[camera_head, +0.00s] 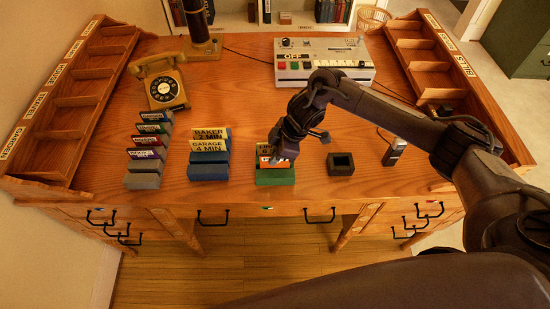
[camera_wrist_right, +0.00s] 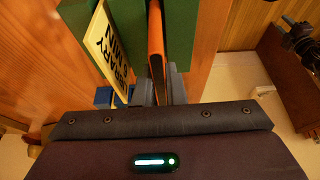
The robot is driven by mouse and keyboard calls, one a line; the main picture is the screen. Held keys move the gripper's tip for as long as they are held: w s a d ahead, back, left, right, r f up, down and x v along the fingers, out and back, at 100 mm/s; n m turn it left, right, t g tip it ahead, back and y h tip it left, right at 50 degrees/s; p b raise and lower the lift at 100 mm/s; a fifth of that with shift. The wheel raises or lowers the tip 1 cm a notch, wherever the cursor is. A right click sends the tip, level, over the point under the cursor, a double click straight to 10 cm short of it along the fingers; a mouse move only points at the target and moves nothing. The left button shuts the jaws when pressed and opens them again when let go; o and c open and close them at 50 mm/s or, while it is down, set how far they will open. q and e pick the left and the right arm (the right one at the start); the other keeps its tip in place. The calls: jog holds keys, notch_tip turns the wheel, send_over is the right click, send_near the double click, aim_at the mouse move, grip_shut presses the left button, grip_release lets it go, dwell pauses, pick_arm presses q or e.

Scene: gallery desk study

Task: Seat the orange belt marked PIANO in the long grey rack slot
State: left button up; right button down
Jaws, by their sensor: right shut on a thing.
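The orange belt (camera_head: 281,160) is at the green rack (camera_head: 275,177), right under my right gripper (camera_head: 283,150). In the right wrist view the orange belt (camera_wrist_right: 155,40) shows edge-on between the fingers of my right gripper (camera_wrist_right: 160,88), which is shut on it. Its lower part is at the green block (camera_wrist_right: 182,30); I cannot tell how deep it sits. Its lettering is not readable. The long grey rack (camera_head: 142,181) stands at the left front of the desk with several coloured belts standing in a row. My left gripper is not in view.
A yellow LIBRARY plate (camera_wrist_right: 108,48) stands close beside the orange belt. A blue rack (camera_head: 208,172) with yellow plates lies between the green and grey racks. A dark square holder (camera_head: 341,163) is to the right. A telephone (camera_head: 163,83) stands behind the grey rack.

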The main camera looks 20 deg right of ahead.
notch_tip(320, 180, up, 10)
jog(key=shift+b, duration=0.5)
notch_tip(320, 180, up, 8)
jog(key=p, duration=0.2)
jog(key=shift+r, duration=0.25)
